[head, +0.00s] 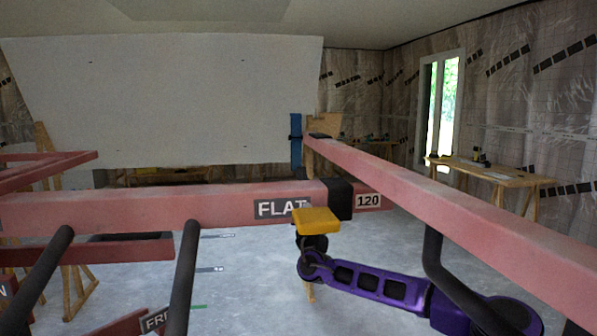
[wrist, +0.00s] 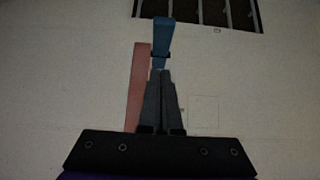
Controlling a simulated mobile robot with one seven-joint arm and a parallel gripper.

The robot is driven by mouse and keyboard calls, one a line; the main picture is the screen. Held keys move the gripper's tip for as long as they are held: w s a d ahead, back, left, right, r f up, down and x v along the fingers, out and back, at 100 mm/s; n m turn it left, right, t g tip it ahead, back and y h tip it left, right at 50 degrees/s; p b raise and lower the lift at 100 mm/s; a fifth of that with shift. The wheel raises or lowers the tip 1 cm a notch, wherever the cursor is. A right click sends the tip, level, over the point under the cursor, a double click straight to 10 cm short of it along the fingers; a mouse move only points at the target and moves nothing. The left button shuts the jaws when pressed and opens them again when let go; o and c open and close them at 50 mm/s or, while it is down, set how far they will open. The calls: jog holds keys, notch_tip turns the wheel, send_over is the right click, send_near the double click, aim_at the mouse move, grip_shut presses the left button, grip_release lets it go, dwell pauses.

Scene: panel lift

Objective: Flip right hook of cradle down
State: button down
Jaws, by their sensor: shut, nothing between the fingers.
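The blue hook (head: 296,140) stands upright at the far end of the cradle's right red arm (head: 430,190), beside the white panel's right edge. In the wrist view the blue hook (wrist: 162,38) shows straight beyond my fingertips, with a length of red bar (wrist: 137,88) just left of them. My gripper (wrist: 161,72) is shut, its dark fingers together and empty. The fingertips line up with the hook's lower end; I cannot tell whether they touch it. In the head view my purple arm shows at the lower right, and my gripper is hidden.
A large white panel (head: 165,100) fills the upper left. A red beam (head: 150,206) marked FLAT crosses in front, with a yellow piece (head: 316,221) at its right end. Black bars (head: 182,280) rise in the foreground. A wooden table (head: 490,175) stands at the right wall.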

aim_at(297, 157)
jog(key=shift+w+a+r, duration=0.15)
jog(key=shift+w, duration=0.65)
jog(key=shift+w+a+r, duration=0.1)
jog(key=shift+w+a, duration=0.1)
jog(key=shift+w, duration=0.6)
jog(key=shift+w+a+r, duration=0.15)
jog(key=shift+w, duration=0.65)
